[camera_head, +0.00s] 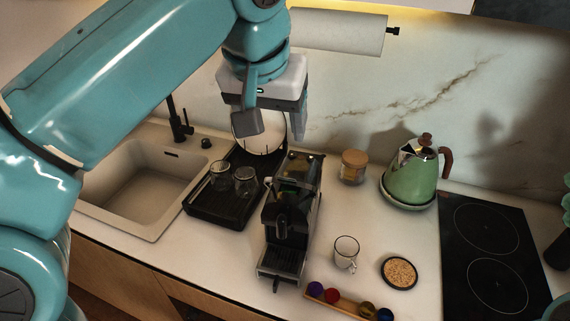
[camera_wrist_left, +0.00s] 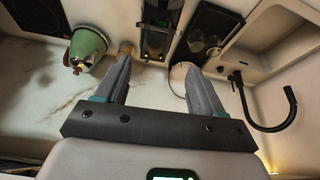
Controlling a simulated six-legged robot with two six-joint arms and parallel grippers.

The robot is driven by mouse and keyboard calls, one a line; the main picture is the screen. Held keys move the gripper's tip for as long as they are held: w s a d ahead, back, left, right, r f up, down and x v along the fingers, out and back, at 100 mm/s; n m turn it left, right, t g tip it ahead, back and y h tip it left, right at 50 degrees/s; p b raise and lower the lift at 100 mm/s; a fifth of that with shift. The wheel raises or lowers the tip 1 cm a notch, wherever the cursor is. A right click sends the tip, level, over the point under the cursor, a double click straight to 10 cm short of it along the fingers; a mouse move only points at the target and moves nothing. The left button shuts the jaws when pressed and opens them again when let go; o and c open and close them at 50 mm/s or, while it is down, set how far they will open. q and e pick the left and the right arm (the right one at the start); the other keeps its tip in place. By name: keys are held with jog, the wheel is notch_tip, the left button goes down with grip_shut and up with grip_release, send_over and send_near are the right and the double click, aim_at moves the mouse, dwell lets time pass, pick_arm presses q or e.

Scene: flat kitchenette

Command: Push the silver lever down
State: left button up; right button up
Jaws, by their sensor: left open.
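The black and silver coffee machine (camera_head: 290,222) stands on the counter in the middle of the head view. A bright metal part shows at its top back end, but I cannot clearly make out the silver lever. My left gripper (camera_head: 272,124) is above and behind the machine, with its two grey fingers apart and nothing between them. In the left wrist view, the open fingers (camera_wrist_left: 157,70) point towards the coffee machine (camera_wrist_left: 157,28), which lies beyond them and apart from them. My right gripper is not in view; only small teal arm parts show at the right edge.
A black drying tray (camera_head: 222,215) with glasses and a white plate (camera_head: 262,141) stands left of the machine, beside the sink (camera_head: 135,190). A glass mug (camera_head: 346,252), capsule holder (camera_head: 345,303), jar (camera_head: 353,168) and green kettle (camera_head: 411,175) stand to the right. A paper roll (camera_head: 337,32) hangs behind.

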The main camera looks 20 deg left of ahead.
pick_arm(q)
jog(key=b, duration=0.1)
send_over(280, 221)
jog(key=w, duration=0.3)
notch_tip(280, 221, down, 14)
jog(key=shift+w+a, duration=0.15)
jog(key=shift+w+a+f, duration=0.1)
jog(key=shift+w+f, duration=0.05)
jog(key=shift+f, duration=0.2)
jog(key=shift+c, duration=0.3)
grip_shut()
jog(key=s+f+t+b, duration=0.1)
jog(key=b, duration=0.4)
jog(key=s+f+t+b, duration=0.1)
jog(key=s+f+b, duration=0.1)
jog(key=b, duration=0.4)
jog(key=s+f+t+b, duration=0.1)
jog(key=f+t+b, duration=0.1)
jog(key=b, duration=0.3)
jog(key=shift+s+d+f+b, duration=0.15)
jog(key=shift+s+d+b, duration=0.15)
jog(key=shift+d+b, duration=0.05)
jog(key=shift+s+f+b, duration=0.75)
jog(key=shift+f+b, duration=0.35)
jog(key=shift+b, duration=0.2)
